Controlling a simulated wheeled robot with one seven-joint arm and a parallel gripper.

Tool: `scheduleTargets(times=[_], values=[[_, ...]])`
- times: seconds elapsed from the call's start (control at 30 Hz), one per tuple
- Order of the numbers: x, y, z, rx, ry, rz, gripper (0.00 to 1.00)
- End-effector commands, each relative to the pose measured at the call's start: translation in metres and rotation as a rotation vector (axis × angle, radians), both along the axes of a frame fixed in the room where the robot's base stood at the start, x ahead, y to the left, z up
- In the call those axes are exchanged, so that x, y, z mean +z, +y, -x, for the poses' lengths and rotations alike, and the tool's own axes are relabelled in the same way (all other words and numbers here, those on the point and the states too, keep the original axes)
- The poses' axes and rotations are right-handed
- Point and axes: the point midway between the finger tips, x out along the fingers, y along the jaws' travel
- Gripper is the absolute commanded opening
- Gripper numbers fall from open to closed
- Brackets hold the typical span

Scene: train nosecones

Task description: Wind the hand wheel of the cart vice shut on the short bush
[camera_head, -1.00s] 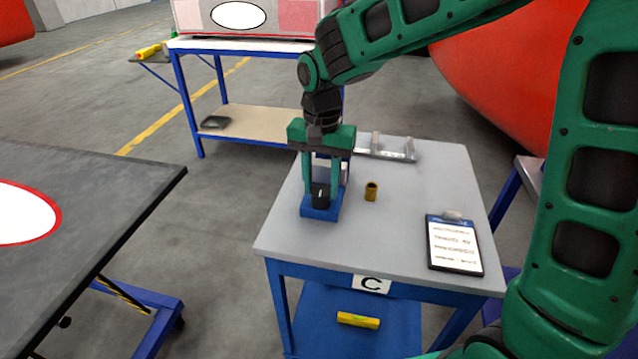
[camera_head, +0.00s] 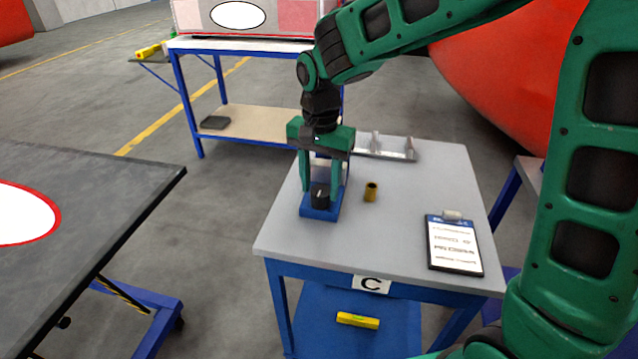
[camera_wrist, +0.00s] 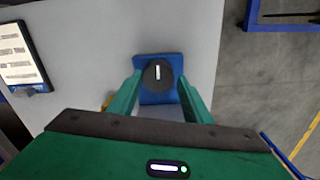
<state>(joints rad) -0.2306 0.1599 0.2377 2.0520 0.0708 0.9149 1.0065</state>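The cart vice (camera_head: 318,213) is blue and stands on the grey top of the cart, near its left edge. Its hand wheel (camera_head: 320,197) is a black knob with a white mark, also seen in the wrist view (camera_wrist: 158,74). The fingers also flank the wheel in the wrist view (camera_wrist: 159,76). A brass bush (camera_head: 370,192) stands on the cart top right of the vice. The vice jaws are mostly hidden behind my fingers, and I cannot see whether a bush is between them.
A clipboard (camera_head: 454,246) lies at the cart's front right. A grey metal fixture (camera_head: 388,153) sits at the back. A yellow object (camera_head: 358,320) lies on the lower shelf. A dark table (camera_head: 80,205) stands to the left. The cart's middle is clear.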

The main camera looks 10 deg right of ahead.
Motion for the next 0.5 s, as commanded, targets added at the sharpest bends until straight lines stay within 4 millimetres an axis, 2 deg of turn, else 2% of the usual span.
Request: scheduleTargets(times=[0.27, 0.37, 0.5], values=[[0.005, -0.001, 0.001, 0.0, 0.003, 0.002, 0.45], [0.016, -0.001, 0.0, 0.0, 0.001, 0.001, 0.45], [0.041, 0.0, 0.0, 0.0, -0.001, 0.001, 0.45]])
